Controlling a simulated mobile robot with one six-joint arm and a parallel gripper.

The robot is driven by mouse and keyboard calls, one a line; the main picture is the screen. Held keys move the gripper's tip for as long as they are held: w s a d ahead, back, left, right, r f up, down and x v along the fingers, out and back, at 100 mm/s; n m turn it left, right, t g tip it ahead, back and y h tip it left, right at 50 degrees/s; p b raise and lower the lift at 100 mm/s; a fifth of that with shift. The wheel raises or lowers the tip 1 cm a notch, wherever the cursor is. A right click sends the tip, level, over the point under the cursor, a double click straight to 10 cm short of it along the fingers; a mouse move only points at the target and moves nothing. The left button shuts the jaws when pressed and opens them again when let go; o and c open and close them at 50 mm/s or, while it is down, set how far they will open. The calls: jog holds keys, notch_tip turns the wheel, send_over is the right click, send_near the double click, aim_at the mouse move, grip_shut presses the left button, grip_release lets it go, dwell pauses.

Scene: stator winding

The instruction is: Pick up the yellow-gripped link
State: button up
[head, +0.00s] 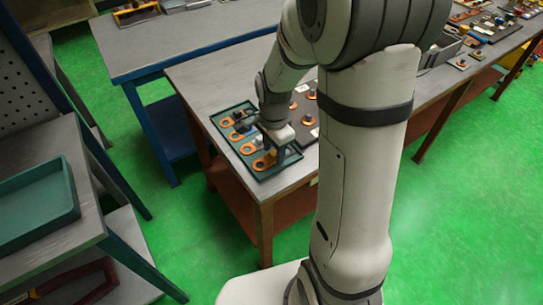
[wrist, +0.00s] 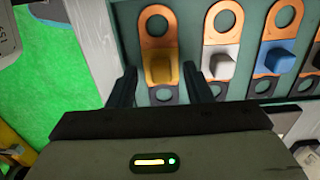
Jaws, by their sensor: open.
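The yellow-gripped link (wrist: 157,68) is a copper strip with round holes and a yellow block on it. It lies in the green tray at the tray's left end in the wrist view, and at the near end in the head view (head: 263,163). My gripper (wrist: 161,75) is open. Its two dark fingers stand to the left and right of the yellow block, with visible space beside it. I cannot tell whether the fingertips reach down to the block's height. In the head view my gripper (head: 279,150) is over the tray's near end and partly hides it.
A dark board with parts (head: 311,119) lies beside the tray. The tray is near the table's (head: 286,183) front corner.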

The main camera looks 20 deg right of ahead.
jog(key=shift+f, duration=0.3)
jog(key=shift+c, duration=0.3)
grip_shut()
